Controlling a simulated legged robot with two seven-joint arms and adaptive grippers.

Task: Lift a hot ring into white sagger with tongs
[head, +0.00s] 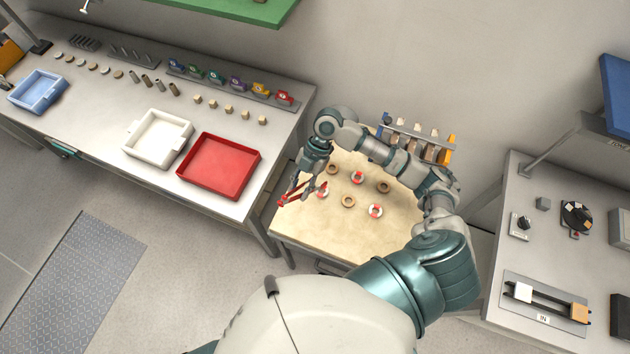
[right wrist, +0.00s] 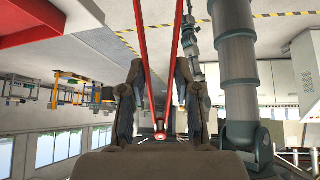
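My right gripper (head: 309,184) is above the left part of the wooden table and closed around red tongs (head: 288,199). In the right wrist view, the tongs' two red arms (right wrist: 143,50) run between my gripper fingers (right wrist: 158,100) and spread apart toward the top edge. The tongs' tips are out of that view, and no ring shows clearly between them. Red-and-white rings lie on the table: one (head: 323,193) close to my gripper, one (head: 358,177) at the back and one (head: 375,210) at the front. The white sagger (head: 132,147) stands on the left bench and looks empty. My left gripper is not in view.
Plain tan rings (head: 348,201) also lie on the wooden table (head: 318,236). A red tray (head: 214,193) stands beside the sagger, nearer the table. A blue tray (head: 20,99) is at the far left. Small parts line the bench's back. A gap separates bench and table.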

